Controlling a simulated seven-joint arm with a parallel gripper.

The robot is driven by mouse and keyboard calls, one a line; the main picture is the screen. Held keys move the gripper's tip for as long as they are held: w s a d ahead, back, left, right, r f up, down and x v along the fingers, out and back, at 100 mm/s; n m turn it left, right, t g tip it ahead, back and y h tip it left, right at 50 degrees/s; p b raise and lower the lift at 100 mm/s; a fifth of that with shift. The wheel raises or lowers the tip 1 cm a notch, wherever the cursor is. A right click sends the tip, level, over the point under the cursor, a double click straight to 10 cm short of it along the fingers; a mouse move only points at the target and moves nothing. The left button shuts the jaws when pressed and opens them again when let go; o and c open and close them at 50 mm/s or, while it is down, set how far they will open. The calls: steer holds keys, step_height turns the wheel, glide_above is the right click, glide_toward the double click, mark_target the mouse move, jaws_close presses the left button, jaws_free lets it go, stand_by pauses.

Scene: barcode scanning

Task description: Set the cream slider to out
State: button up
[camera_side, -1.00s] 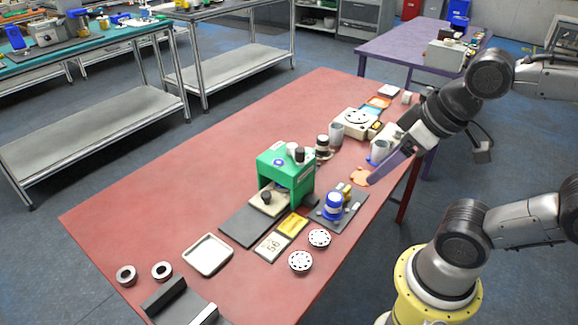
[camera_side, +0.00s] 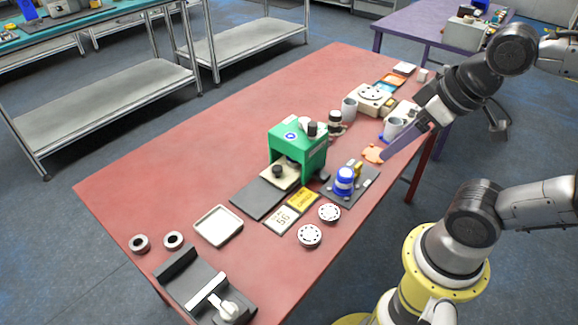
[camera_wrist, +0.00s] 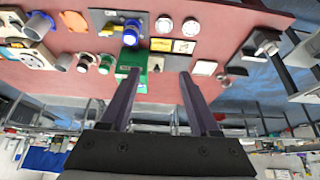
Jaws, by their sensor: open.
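The cream slider (camera_side: 281,174) is a pale flat plate with a black knob, under the open front of a green housing (camera_side: 297,147). A dark grey base plate (camera_side: 259,198) extends from it toward the lower left, its top bare. The wrist view shows both fingers apart (camera_wrist: 157,74).
A blue-and-white domed part (camera_side: 345,181) stands on a dark plate right of the housing. Yellow and white cards (camera_side: 303,200) and two round discs (camera_side: 310,235) lie in front. A grey cup (camera_side: 349,109) stands behind.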

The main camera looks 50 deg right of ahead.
steer(key=shift+c, duration=1.1)
steer(key=w+r+m, duration=0.5)
steer(key=w+r, duration=0.1)
steer(key=w, duration=0.1)
steer(key=m+g, duration=0.4)
steer(key=g, duration=0.1)
glide_above(277, 168)
step_height(277, 168, down, 14)
steer(key=shift+g, duration=0.3)
step_height(277, 168, down, 14)
steer(key=shift+d+f, duration=0.1)
